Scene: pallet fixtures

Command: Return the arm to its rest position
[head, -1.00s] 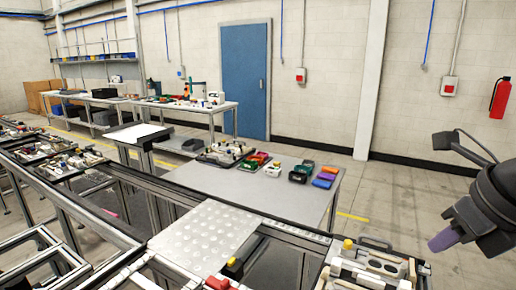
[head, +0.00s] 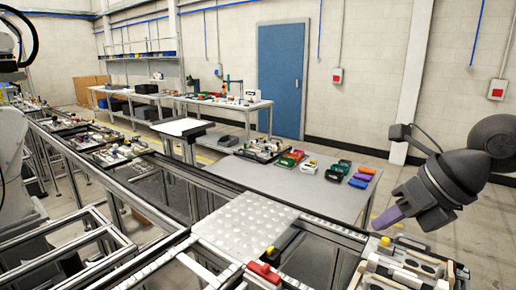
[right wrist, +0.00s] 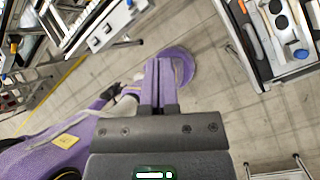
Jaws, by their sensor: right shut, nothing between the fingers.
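My right gripper (head: 385,218) shows at the right of the head view, with purple fingers pointing down and left. It is raised beside a pallet fixture (head: 415,262) and apart from it. In the right wrist view the two purple fingers (right wrist: 160,85) are pressed together with nothing between them. Below them are the floor and purple and grey parts of my own body. My left gripper is not in view.
A grey table (head: 300,185) bears several coloured parts and a fixture. A conveyor frame with a dotted metal plate (head: 245,222) runs through the foreground. Red and black blocks (head: 264,272) sit on its near rail. Bare floor (head: 455,235) lies at the right.

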